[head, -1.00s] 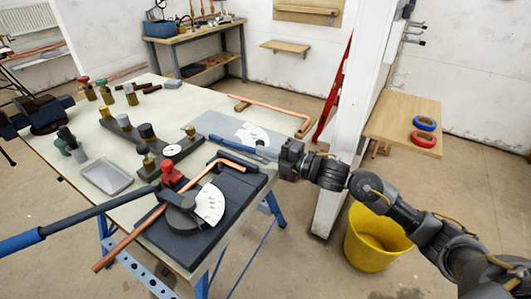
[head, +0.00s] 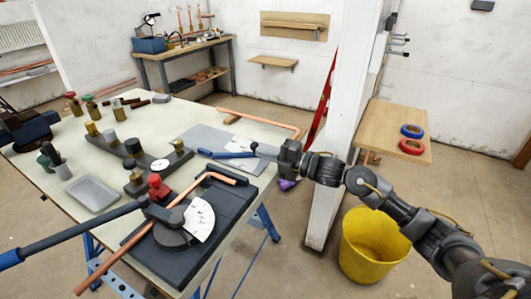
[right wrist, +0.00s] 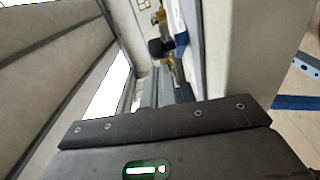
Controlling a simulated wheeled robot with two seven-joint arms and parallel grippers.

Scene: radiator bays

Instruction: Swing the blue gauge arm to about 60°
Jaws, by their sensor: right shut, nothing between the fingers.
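The blue gauge arm (head: 230,155) lies low over a grey plate (head: 202,138) at the bench's right side, running roughly left to right in the head view. My right gripper (head: 268,151) reaches in from the right, shut and empty, close to the right end of the arm. A small dark knob shows between them; I cannot tell whether the gripper touches it. The gauge's white scale is not clear now, so the arm's angle cannot be read. In the right wrist view a blue part with a black knob (right wrist: 158,47) shows beyond the gripper body. My left gripper is not in view.
A pipe bender with a white scale (head: 200,219), copper pipe and long blue-gripped lever (head: 70,233) stands in front. A red knob (head: 157,186) and grey tray (head: 94,188) are left. A white post (head: 338,130) and yellow bucket (head: 373,245) are right.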

